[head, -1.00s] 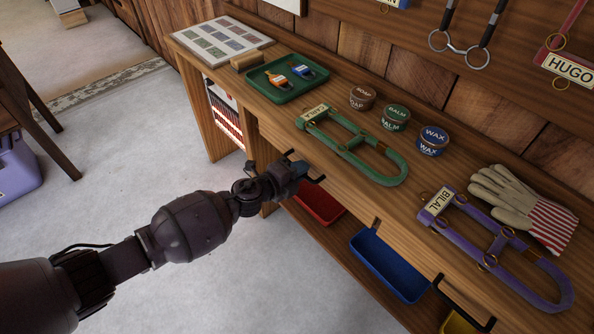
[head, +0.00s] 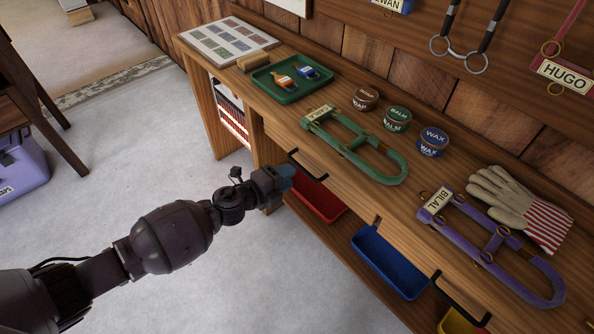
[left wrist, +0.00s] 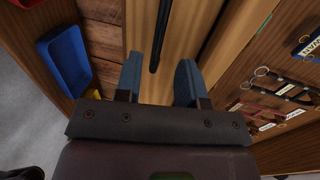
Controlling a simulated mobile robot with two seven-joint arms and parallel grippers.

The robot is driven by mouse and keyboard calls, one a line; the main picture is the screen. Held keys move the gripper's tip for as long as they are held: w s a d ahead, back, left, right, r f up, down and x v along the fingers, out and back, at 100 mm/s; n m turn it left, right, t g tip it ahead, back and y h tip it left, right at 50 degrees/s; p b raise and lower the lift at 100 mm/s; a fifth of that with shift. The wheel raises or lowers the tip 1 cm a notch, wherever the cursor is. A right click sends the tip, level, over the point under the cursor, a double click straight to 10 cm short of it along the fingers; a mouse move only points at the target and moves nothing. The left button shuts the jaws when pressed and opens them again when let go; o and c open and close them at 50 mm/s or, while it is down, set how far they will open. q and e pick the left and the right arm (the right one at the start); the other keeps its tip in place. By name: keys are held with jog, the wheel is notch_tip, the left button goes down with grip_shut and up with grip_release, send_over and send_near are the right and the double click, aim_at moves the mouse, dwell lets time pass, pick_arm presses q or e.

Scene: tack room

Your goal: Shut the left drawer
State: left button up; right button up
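The left drawer (head: 335,183) is in the front of the wooden bench, below the green halter. Its front looks level with the bench front, and no gap or drawer inside shows. Its black bar handle (head: 306,167) is partly in view; it also shows in the left wrist view (left wrist: 160,36). My left gripper (head: 287,178) is just in front of the handle, apart from it. In the left wrist view its two blue fingers (left wrist: 160,82) are spread with nothing between them, the handle lying beyond the tips. My right gripper is not in view.
A red bin (head: 318,200) and a blue bin (head: 388,264) sit on the shelf below. The right drawer's handle (head: 462,302) sticks out at lower right. The bench top holds a green halter (head: 352,147), tins and a green tray (head: 290,97). The floor before the bench is clear.

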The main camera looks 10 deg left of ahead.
pick_arm(q)
jog(key=shift+p+v, duration=0.3)
jog(key=shift+v, duration=1.8)
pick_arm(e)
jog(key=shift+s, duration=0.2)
pick_arm(q)
jog(key=s+a+r+n+y+p, duration=0.2)
jog(key=s+a+n+y+p, duration=0.1)
jog(key=s+n, duration=0.5)
jog(key=s+a+r+n+y+p, duration=0.2)
jog(key=s+n, duration=0.6)
jog(key=s, duration=0.6)
jog(key=s+a+r+n+g+y+p, duration=0.1)
jog(key=s+a+r+n+y+p, duration=0.1)
jog(key=s+a+n+y+p, duration=0.2)
jog(key=shift+s+a+n+y+p, duration=0.15)
jog(key=shift+s+a+n+p, duration=0.2)
jog(key=shift+s+a+n, duration=1.1)
jog(key=shift+s+a+n+y+p, duration=0.15)
jog(key=shift+s+n+p, duration=0.4)
jog(key=shift+s, duration=1.9)
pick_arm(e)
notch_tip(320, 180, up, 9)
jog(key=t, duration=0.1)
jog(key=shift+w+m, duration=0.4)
pick_arm(q)
jog(key=shift+d, duration=0.1)
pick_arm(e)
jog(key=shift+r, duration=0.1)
